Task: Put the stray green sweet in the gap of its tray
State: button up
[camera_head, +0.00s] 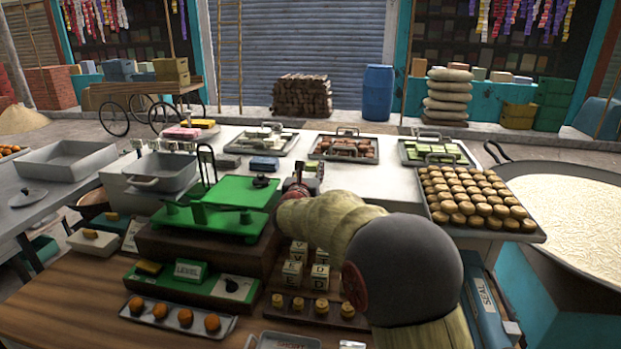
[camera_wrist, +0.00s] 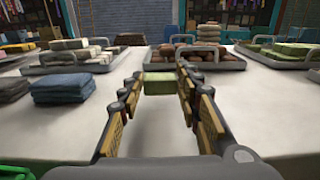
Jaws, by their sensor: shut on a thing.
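My gripper (camera_head: 302,180) is over the near part of the white counter (camera_head: 215,155). In the wrist view my gripper (camera_wrist: 158,88) is shut on a green sweet (camera_wrist: 158,82), a small block held level between the fingertips above the counter. I cannot make the sweet out clearly in the head view. The tray of green sweets (camera_head: 408,157) is at the back right of the counter, to the right of my gripper. It also shows at the right edge of the wrist view (camera_wrist: 262,49), partly cut off.
A tray of brown sweets (camera_head: 318,157) stands between, behind my gripper, with a raised handle. A tray of pale sweets (camera_head: 240,146) is left of it. Folded blue cloths (camera_wrist: 62,88) lie at left. A tray of round golden sweets (camera_head: 470,198) is at right.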

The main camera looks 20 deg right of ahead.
notch_tip(320, 180, down, 2)
jog(key=shift+f, duration=0.1)
jog(key=shift+s+r, duration=0.1)
jog(key=shift+r, duration=0.1)
jog(key=o, duration=1)
jog(key=shift+f, duration=0.15)
jog(key=shift+o, duration=0.2)
